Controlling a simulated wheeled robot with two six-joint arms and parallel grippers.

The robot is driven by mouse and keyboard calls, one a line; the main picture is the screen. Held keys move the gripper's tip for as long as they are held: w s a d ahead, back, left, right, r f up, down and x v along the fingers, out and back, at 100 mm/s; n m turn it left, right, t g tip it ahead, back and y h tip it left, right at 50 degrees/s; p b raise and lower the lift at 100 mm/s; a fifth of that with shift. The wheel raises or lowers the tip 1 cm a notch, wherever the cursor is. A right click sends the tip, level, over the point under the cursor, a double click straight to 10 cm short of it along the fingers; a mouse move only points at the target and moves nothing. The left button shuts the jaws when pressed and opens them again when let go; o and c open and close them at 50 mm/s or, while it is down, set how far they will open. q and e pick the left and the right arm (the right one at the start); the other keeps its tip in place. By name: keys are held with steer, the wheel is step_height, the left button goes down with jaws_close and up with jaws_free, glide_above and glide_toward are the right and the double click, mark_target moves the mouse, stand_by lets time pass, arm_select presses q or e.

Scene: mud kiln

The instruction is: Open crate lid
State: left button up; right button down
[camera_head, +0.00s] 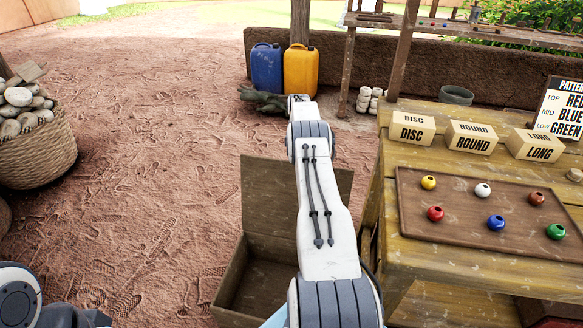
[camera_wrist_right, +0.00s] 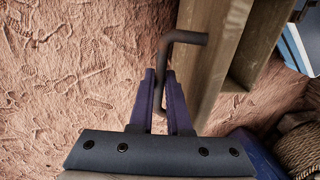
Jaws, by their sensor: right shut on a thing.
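The crate (camera_head: 232,285) is a brown wooden box on the ground left of the table in the head view. Its lid (camera_head: 268,195) stands raised at the far side, partly hidden behind my right arm. In the right wrist view, my right gripper (camera_wrist_right: 165,80) is shut on a dark bent bar handle (camera_wrist_right: 187,37) beside a wooden board edge (camera_wrist_right: 215,50). My right gripper cannot be made out in the head view. Much of the crate's inside is hidden by my arm. My left gripper is out of view.
A wooden table (camera_head: 400,245) stands close on the right, with a tray (camera_head: 415,215) of coloured beads and labelled blocks (camera_head: 412,131). Blue (camera_head: 266,68) and yellow (camera_head: 301,72) jugs stand behind. A basket of stones (camera_head: 38,155) is at left. Bare ground lies between basket and crate.

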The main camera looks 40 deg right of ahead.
steer(key=shift+w+d, duration=0.25)
steer(key=shift+d, duration=0.45)
steer(key=c, duration=0.9)
jaws_free()
steer(key=shift+d, duration=0.15)
steer(key=shift+a, duration=0.25)
steer(key=r+p, duration=0.2)
steer(key=r, duration=0.1)
steer(key=r+p, duration=0.3)
steer(key=r, duration=0.1)
steer(key=r+p, duration=0.2)
steer(key=r, duration=0.1)
steer(key=shift+w+d+r+p, duration=0.15)
steer(key=shift+w+d+p, duration=0.1)
steer(key=shift+p, duration=0.15)
